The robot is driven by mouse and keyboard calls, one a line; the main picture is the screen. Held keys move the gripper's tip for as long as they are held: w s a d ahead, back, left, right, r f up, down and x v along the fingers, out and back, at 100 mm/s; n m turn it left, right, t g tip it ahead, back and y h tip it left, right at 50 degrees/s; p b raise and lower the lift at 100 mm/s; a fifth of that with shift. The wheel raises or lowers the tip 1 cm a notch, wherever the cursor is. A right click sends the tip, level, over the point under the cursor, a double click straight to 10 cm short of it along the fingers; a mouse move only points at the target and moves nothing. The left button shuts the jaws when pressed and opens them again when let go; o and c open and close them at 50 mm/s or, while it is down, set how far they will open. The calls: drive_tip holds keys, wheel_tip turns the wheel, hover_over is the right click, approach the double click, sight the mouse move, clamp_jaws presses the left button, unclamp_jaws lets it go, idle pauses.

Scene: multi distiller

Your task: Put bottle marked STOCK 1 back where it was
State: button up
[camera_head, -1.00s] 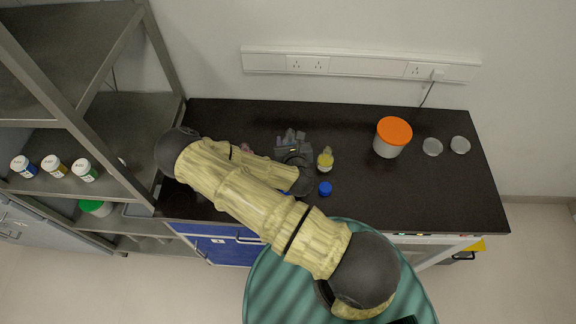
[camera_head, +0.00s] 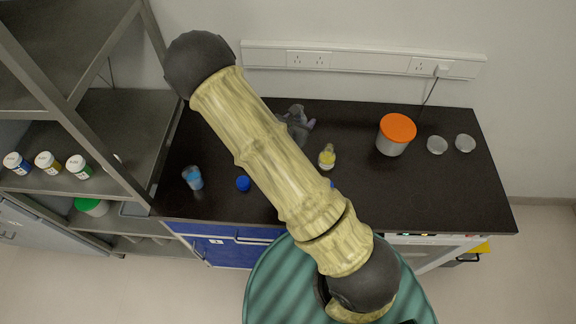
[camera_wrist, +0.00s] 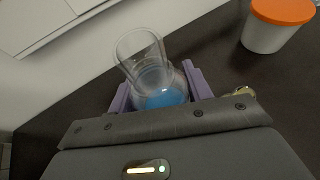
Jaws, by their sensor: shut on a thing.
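My gripper (camera_wrist: 160,92) has its purple fingers shut on a clear glass vessel (camera_wrist: 138,52) with blue liquid in its lower part; its neck is open and tilted. No label on it can be read. In the head view my gripper (camera_head: 300,122) shows behind my arm, above the dark bench, and the held vessel is hidden there. Bottles stand in a row on the left shelf: a blue-labelled one (camera_head: 17,163), a yellow-labelled one (camera_head: 48,163) and a green-labelled one (camera_head: 79,167). Their writing is too small to read, so I cannot tell which is STOCK 1.
On the bench (camera_head: 450,195) stand a blue-filled vessel (camera_head: 193,178), a blue cap (camera_head: 243,183), a yellow-filled flask (camera_head: 327,157), an orange-lidded tub (camera_head: 396,135) and two clear dishes (camera_head: 437,145). Another blue item is mostly hidden by my arm. The shelf post (camera_head: 95,125) stands at left.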

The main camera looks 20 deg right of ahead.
drive_tip(key=shift+s+m+g+h+b, duration=0.35)
drive_tip(key=shift+s+m+g+h, duration=0.15)
drive_tip(key=shift+m+g+h, duration=0.3)
drive_tip(key=shift+s+a+f+m+g+h+b, duration=0.1)
drive_tip(key=shift+s+a+m+g+h+b, duration=0.15)
drive_tip(key=shift+m+g, duration=0.25)
drive_tip(key=shift+s+f+m+g+h+b, duration=0.1)
drive_tip(key=shift+s+m+g+h+b, duration=0.1)
drive_tip(key=shift+s+m+g, duration=0.25)
drive_tip(key=s+a+m+g, duration=0.1)
drive_tip(key=s+a+f+m+g+h+b, duration=0.1)
drive_tip(key=a, duration=0.1)
drive_tip(key=shift+m+g, duration=0.25)
drive_tip(key=shift+d, duration=0.1)
wheel_tip(320, 180, down, 5)
drive_tip(key=shift+r+p, duration=0.1)
drive_tip(key=shift+p, duration=0.3)
drive_tip(key=shift+f, duration=0.45)
drive_tip(key=shift+f+p, duration=0.45)
drive_tip(key=shift+f, duration=1.65)
